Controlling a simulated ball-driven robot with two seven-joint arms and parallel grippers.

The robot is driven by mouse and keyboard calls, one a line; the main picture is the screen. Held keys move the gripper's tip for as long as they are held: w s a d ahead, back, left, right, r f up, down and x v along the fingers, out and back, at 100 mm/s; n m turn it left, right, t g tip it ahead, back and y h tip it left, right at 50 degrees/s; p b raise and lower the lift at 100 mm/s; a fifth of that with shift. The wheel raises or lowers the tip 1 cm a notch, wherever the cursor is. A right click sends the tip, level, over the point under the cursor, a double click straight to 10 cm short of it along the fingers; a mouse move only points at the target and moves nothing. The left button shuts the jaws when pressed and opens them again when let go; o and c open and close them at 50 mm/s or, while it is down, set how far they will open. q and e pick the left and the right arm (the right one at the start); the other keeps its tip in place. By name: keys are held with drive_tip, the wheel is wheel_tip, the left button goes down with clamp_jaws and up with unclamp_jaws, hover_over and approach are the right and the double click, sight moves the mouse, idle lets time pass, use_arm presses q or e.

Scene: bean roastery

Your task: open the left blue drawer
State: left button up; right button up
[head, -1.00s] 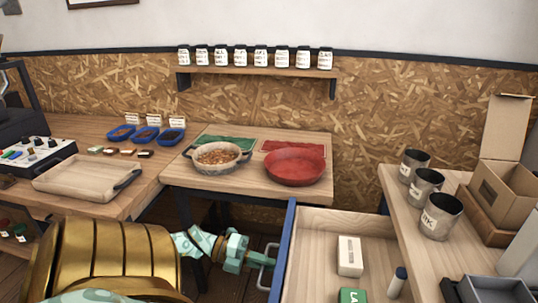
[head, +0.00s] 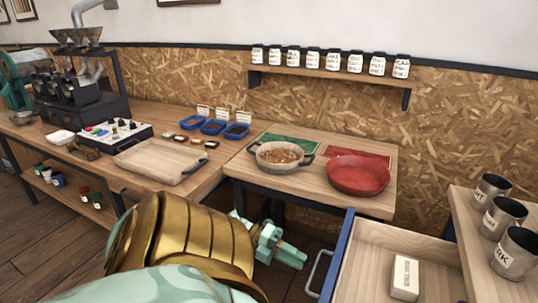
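The blue-fronted drawer (head: 341,252) stands open at the lower right of the head view, its wooden inside showing. Its grey bar handle (head: 318,274) is on the left side of the blue front. My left gripper (head: 292,254), pale green, is just left of the handle and seems apart from it. Its fingers are seen nearly edge-on, so the gap between them is unclear. A white labelled box (head: 405,278) lies in the drawer. The drawer's near part is cut off by the picture edge. My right gripper is out of view.
Metal cups (head: 504,217) stand on the counter right of the drawer. A pan of beans (head: 280,157) and a red dish (head: 358,175) sit on the table behind. A wooden tray (head: 160,162) is on the left counter. Dark floor shows at left.

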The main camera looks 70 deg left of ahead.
use_arm(q)
drive_tip(key=v, duration=1)
drive_tip(key=shift+s, duration=0.15)
drive_tip(key=shift+a, duration=0.15)
